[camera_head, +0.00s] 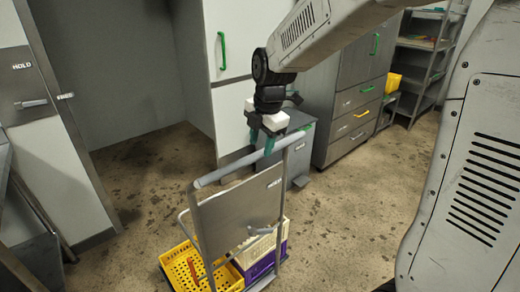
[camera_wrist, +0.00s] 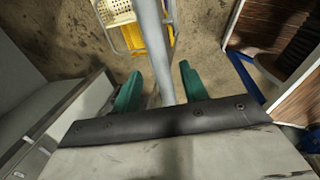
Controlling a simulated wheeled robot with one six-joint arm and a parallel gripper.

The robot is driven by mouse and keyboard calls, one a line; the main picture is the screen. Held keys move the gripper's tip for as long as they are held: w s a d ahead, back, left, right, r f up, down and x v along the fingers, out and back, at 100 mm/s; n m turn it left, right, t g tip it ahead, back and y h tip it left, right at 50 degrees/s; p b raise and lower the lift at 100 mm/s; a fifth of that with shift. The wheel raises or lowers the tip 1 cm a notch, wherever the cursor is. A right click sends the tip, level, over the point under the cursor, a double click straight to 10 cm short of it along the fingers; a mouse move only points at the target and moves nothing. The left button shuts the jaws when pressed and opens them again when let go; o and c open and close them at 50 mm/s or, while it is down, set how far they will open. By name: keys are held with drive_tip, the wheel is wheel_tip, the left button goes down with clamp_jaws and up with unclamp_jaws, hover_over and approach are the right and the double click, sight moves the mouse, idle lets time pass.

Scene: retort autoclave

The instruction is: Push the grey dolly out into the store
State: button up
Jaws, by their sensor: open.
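The grey dolly (camera_head: 236,216) stands on the floor in the lower middle of the head view, with an upright panel labelled HOLD and a bar handle (camera_head: 225,171) on top. It carries a yellow crate (camera_head: 178,265) and a cream crate (camera_head: 262,246) above a purple one (camera_head: 262,264). My gripper (camera_head: 262,146) is at the right part of the handle, teal fingers pointing down. In the wrist view, the handle bar (camera_wrist: 168,75) runs between the open fingers of my gripper (camera_wrist: 161,88). Whether they touch it cannot be told.
A grey door (camera_head: 28,120) labelled HOLD stands at the left, beside a recess with open floor (camera_head: 155,160). Cabinets with green handles (camera_head: 350,90) and a small grey bin (camera_head: 303,145) stand behind the dolly. Shelving (camera_head: 425,60) is at the back right. Floor right of the dolly is clear.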

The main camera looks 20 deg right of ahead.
drive_tip(key=shift+w+a+f, duration=0.1)
drive_tip(key=shift+w+f, duration=0.05)
drive_tip(key=shift+f, duration=0.55)
drive_tip(key=shift+w+f, duration=0.1)
drive_tip(key=shift+f, duration=0.6)
clamp_jaws()
drive_tip(key=shift+w, duration=0.1)
